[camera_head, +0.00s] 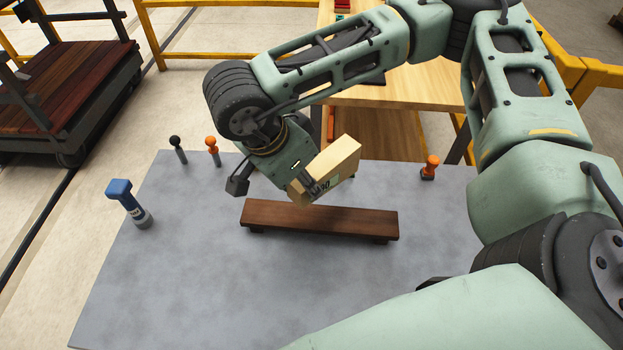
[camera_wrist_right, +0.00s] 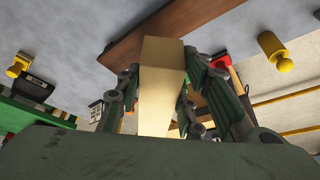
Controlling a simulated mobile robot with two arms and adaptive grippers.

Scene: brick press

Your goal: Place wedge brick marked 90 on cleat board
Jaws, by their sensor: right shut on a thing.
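The tan wedge brick (camera_head: 337,168) is in my right gripper (camera_head: 310,186), tilted, above the far side of the cleat board. A dark mark that looks like 90 shows on its side, partly covered by a finger. In the right wrist view the brick (camera_wrist_right: 163,85) sits between the two fingers of the gripper (camera_wrist_right: 165,90). The cleat board (camera_head: 320,220) is a long brown plank on low feet on the grey table. It also shows in the wrist view (camera_wrist_right: 175,25) beyond the brick. Whether brick and board touch is unclear. My left gripper is not in view.
On the grey table (camera_head: 180,270) stand a blue-topped stamp (camera_head: 125,198) at left, black (camera_head: 176,144) and orange (camera_head: 212,145) knobbed pieces at back left, and an orange one (camera_head: 430,165) at right. A wooden bench (camera_head: 415,85) stands behind. The front left table is clear.

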